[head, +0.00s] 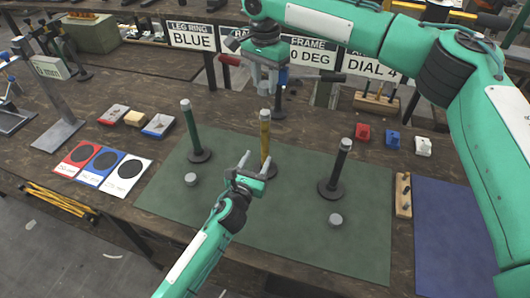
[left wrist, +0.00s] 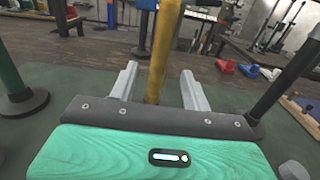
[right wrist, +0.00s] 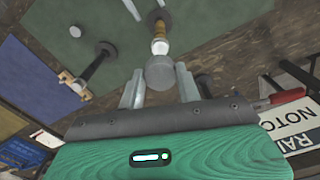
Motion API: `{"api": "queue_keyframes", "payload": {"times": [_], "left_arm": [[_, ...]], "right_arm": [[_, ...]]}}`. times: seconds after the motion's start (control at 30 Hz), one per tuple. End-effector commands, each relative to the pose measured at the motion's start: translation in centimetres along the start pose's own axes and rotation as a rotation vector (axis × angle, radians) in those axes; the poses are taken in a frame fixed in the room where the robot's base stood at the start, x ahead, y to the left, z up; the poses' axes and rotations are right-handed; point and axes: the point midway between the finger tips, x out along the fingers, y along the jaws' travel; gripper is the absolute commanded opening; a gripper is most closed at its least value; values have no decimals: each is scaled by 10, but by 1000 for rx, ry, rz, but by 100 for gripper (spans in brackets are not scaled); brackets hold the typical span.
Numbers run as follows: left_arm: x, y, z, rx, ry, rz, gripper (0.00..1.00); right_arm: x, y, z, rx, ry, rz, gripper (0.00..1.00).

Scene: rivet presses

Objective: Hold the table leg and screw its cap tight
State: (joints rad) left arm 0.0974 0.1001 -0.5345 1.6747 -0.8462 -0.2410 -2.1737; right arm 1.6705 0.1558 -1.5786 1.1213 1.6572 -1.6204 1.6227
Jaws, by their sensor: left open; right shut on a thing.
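The yellow table leg (head: 265,138) stands upright mid-mat, its top pale. My left gripper (head: 252,163) is open low beside it. In the left wrist view, the leg (left wrist: 158,50) shows between the two fingers, which do not close on it. My right gripper (head: 268,88) is above the leg, pointing down. In the right wrist view it is shut on a grey round cap (right wrist: 160,72), which lines up with the leg's pale top (right wrist: 160,47). I cannot tell whether cap and leg touch.
A green leg (head: 191,132) and a black leg (head: 338,167) stand either side on the green mat (head: 270,236). Loose grey caps (head: 191,179) (head: 335,220) lie near them. Coloured cards (head: 103,165) lie left. A blue mat (head: 445,240) and wooden holder (head: 403,195) are right.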

Motion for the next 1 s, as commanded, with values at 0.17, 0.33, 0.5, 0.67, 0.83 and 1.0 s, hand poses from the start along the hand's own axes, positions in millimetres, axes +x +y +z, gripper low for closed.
{"api": "queue_keyframes", "payload": {"times": [0.17,0.33,0.5,0.67,0.83,1.0], "left_arm": [[37,0,1,-2,-1,1,48],[61,0,0,-2,0,1,48],[74,0,0,-2,1,0,48],[76,0,0,-2,1,0,48],[76,0,0,-2,1,0,48],[76,0,0,-1,1,0,21]], "right_arm": [[0,0,0,0,0,0,13],[0,0,0,0,0,0,13],[0,0,0,0,0,0,13],[0,0,0,0,0,0,13],[0,0,0,0,0,0,13],[0,0,0,0,0,0,13]]}}
